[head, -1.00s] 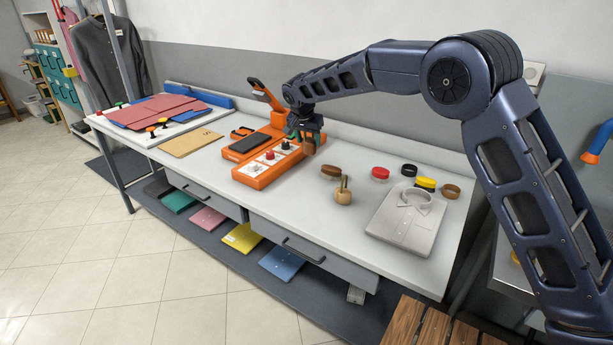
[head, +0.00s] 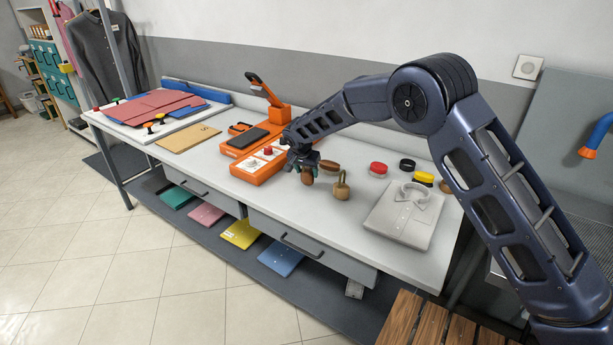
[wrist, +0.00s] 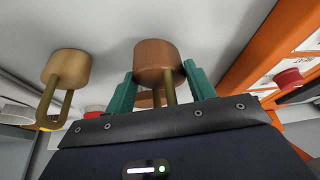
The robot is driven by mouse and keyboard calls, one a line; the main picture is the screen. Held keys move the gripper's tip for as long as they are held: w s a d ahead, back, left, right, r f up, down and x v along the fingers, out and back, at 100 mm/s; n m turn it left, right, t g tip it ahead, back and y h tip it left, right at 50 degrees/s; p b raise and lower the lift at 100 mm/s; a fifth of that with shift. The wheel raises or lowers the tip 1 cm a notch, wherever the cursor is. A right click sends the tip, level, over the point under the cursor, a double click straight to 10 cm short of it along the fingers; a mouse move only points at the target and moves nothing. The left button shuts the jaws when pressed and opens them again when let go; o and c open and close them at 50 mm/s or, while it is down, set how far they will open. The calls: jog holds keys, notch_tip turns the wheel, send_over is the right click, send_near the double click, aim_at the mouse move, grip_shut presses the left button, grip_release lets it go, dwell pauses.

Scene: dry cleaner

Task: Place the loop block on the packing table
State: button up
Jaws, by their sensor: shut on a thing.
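My gripper (head: 306,165) is over the middle of the long white table (head: 215,183). Its teal fingers (wrist: 122,97) are shut on a brown loop block (head: 307,178), a short cylinder with a brass loop. The held block (wrist: 158,62) points away from my palm in the wrist view. I cannot tell whether it touches the table. A lighter tan loop block (head: 341,190) stands upright on the table just to its right, apart from it. This tan block also shows at left in the wrist view (wrist: 67,67).
An orange stand (head: 256,172) with a red-knobbed piece is left of my gripper. Brown (head: 329,166), red (head: 378,169) and black (head: 407,164) rings lie behind and right. A folded grey shirt (head: 403,217) lies at right. The table's front strip is clear.

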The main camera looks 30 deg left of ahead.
jog(key=shift+f, duration=1.15)
jog(key=shift+f, duration=0.1)
jog(key=o, duration=1)
jog(key=v, duration=1.2)
